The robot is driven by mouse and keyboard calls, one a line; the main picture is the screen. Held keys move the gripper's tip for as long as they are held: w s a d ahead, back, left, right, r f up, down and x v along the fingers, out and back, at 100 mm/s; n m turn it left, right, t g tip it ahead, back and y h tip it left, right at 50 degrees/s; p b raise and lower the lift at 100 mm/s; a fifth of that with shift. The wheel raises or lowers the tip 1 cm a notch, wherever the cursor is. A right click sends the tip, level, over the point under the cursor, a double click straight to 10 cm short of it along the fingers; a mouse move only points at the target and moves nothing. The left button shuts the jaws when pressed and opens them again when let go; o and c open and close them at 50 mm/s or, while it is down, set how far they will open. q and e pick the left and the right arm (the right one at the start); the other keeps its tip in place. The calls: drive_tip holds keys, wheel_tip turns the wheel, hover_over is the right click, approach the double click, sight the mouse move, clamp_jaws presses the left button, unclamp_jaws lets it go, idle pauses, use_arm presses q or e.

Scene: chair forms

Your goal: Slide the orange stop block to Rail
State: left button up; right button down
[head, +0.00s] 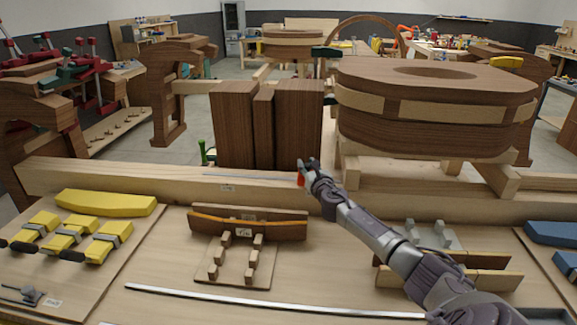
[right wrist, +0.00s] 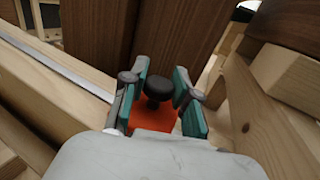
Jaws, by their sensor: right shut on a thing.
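The orange stop block (head: 301,178) is on the long wooden beam, at the right end of a thin metal strip (head: 240,176). My right gripper (head: 308,168) is at the block. In the right wrist view, the orange block (right wrist: 153,119) with its black knob (right wrist: 158,87) sits between the green-padded fingers of the gripper (right wrist: 160,95), which is shut on it. The metal strip (right wrist: 45,52) runs off to the upper left there. A small label (head: 228,188) is on the beam's front, left of the block; its text is too small to read. My left gripper is out of view.
Dark upright boards (head: 298,120) stand just behind the beam (head: 90,176). A large banded wooden form (head: 435,125) stands to the right. In front, the bench holds a yellow pad (head: 105,203), a curved dark form (head: 248,222) and a long metal bar (head: 230,300).

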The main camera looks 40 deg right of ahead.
drive_tip(key=shift+s+d, duration=0.75)
drive_tip(key=shift+s, duration=0.05)
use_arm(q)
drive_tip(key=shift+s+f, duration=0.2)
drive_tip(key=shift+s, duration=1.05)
use_arm(e)
drive_tip(key=c, duration=0.9)
unclamp_jaws()
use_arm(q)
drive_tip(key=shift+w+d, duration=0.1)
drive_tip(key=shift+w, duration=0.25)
use_arm(e)
drive_tip(key=v, duration=1.2)
